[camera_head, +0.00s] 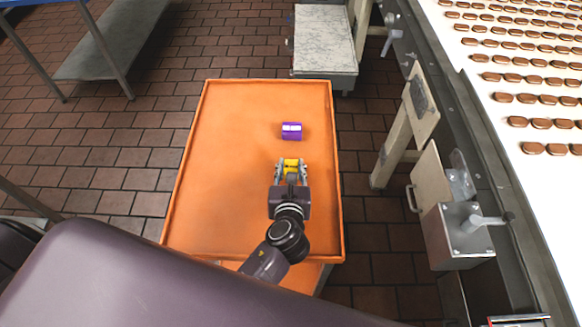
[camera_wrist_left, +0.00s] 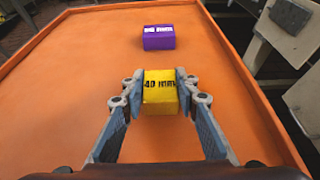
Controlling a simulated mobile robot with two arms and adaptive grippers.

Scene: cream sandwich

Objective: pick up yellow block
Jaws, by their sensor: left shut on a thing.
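The yellow block (camera_head: 291,163) is between the fingers of my left gripper (camera_head: 291,170) over the orange tray. In the left wrist view the yellow block (camera_wrist_left: 160,92) carries dark "40 mm" lettering, and the left gripper (camera_wrist_left: 160,95) has a finger pressed against each side of it. I cannot tell whether the block still touches the tray surface. My right gripper is in neither view.
A purple block (camera_head: 291,131) lies on the orange tray (camera_head: 235,150), just beyond the yellow one. The tray's left side is clear. A conveyor (camera_head: 470,90) with rows of brown biscuits runs along the right.

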